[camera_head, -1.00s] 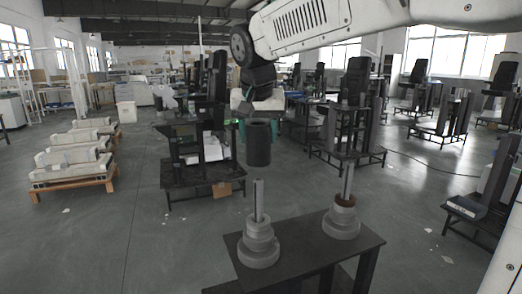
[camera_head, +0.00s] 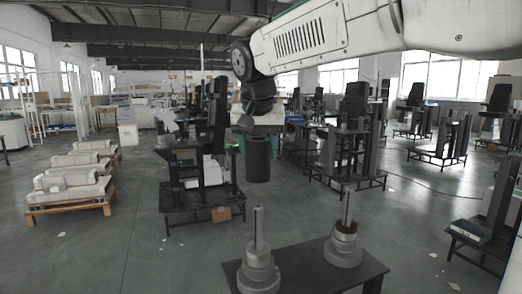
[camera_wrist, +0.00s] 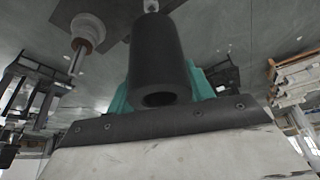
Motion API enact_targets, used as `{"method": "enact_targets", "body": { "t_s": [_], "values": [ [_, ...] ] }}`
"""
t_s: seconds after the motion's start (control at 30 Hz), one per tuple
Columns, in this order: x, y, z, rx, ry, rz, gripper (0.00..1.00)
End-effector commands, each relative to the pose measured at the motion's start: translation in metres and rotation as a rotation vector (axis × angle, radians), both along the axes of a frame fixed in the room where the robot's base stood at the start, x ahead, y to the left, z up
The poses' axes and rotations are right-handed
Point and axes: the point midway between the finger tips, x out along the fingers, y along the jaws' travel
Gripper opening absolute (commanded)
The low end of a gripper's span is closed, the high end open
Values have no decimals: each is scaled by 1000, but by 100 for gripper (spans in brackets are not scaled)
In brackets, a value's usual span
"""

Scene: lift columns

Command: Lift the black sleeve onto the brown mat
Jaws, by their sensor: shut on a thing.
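The black sleeve (camera_head: 257,160) hangs upright in my gripper (camera_head: 257,142), in the air above the left post of the black table in the head view. A clear gap separates the sleeve's bottom from the post's top. In the wrist view the sleeve (camera_wrist: 157,55) stands between the teal fingers (camera_wrist: 160,88), which close on its sides, and its open end faces the camera. I cannot pick out a brown mat in either view.
The black table (camera_head: 310,262) carries a left post on stacked grey rings (camera_head: 258,272) and a right post on grey rings (camera_head: 343,250) with a brown ring (camera_head: 346,227). Dark workstands (camera_head: 200,200) stand behind. Pallets (camera_head: 70,190) are at left.

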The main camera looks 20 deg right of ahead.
Motion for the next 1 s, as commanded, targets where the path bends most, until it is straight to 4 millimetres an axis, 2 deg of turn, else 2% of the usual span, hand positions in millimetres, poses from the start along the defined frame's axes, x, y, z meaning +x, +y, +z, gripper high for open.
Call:
{"method": "enact_targets", "body": {
  "t_s": [0.43, 1.0],
  "values": [
    [0, 0, 3, 0, -2, 0, 25],
    [0, 0, 30, 0, -2, 0, 25]
  ]
}}
